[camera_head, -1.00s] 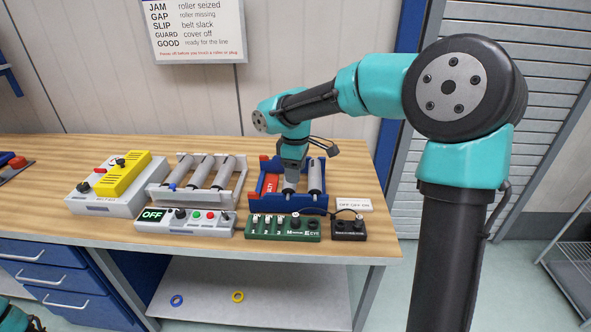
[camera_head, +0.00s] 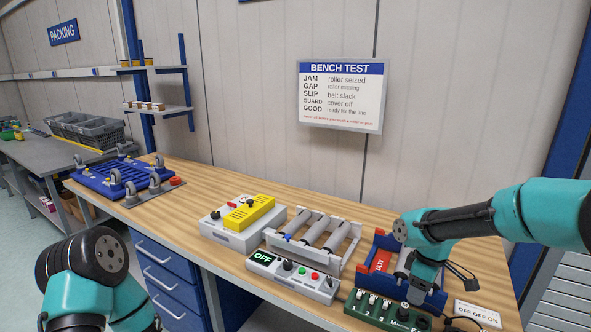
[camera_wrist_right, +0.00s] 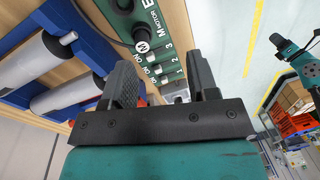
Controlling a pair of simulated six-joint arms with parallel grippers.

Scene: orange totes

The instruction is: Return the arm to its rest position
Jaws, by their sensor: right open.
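My right arm comes in from the right in the head view. Its gripper (camera_head: 418,288) points down over the blue roller tray (camera_head: 437,300), close to the rollers and the green switch box (camera_head: 385,312). In the right wrist view the gripper (camera_wrist_right: 162,85) has its two black fingers apart, with nothing held between them. The green box (camera_wrist_right: 145,22) and the blue tray (camera_wrist_right: 98,50) show beyond the fingers. My left arm shows as teal and black joints at the lower left of the head view; its gripper is out of the picture.
On the wooden bench (camera_head: 220,187) stand a yellow-topped box (camera_head: 235,240), a white roller tray (camera_head: 345,262), a control box reading OFF (camera_head: 295,283) and a white label block (camera_head: 478,314). A blue caster frame (camera_head: 105,178) lies at the bench's far left.

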